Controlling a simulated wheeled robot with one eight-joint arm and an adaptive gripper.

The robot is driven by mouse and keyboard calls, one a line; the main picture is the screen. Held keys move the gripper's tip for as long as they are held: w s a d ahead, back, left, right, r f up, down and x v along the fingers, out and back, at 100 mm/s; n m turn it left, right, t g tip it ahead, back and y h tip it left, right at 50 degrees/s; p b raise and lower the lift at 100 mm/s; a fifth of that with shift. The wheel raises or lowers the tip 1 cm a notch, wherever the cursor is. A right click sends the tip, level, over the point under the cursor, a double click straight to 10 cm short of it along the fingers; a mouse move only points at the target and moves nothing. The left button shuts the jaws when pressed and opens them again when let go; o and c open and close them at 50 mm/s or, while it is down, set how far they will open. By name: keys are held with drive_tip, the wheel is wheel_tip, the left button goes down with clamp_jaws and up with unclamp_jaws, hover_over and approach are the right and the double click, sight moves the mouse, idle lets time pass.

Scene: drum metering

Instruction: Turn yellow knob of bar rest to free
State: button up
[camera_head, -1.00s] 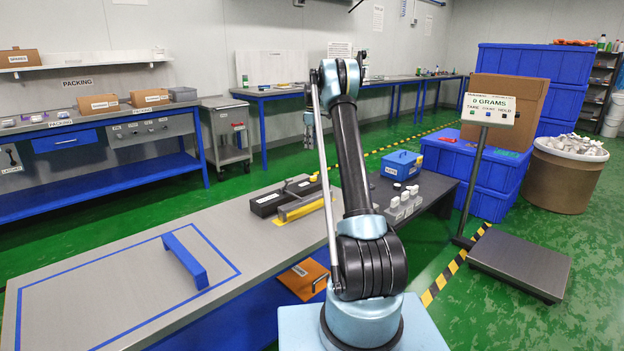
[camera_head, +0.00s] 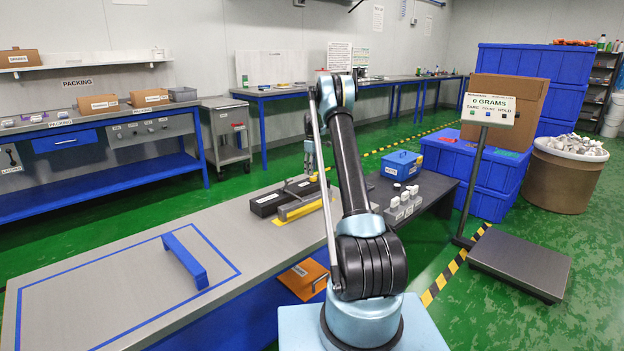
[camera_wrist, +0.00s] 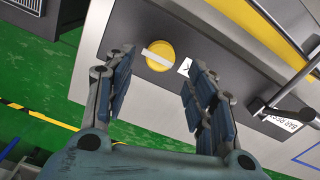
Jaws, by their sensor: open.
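The yellow knob (camera_wrist: 159,62) is a round disc with a pale raised bar across it, in the upper middle of the wrist view. A small white label (camera_wrist: 185,68) sits right of the knob, partly hidden by the right finger. The bar rest (camera_head: 302,209), with its yellow strip, is on the bench in the head view.
A black box (camera_head: 268,203) lies left of the bar rest. Several white-capped items stand to its right, near a blue case (camera_head: 402,165). In the wrist view, a dark lever (camera_wrist: 285,92) and a "BAR REST" label (camera_wrist: 281,122) are at the right.

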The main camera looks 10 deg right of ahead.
sight(312, 177)
drive_tip(key=shift+f, duration=2.2)
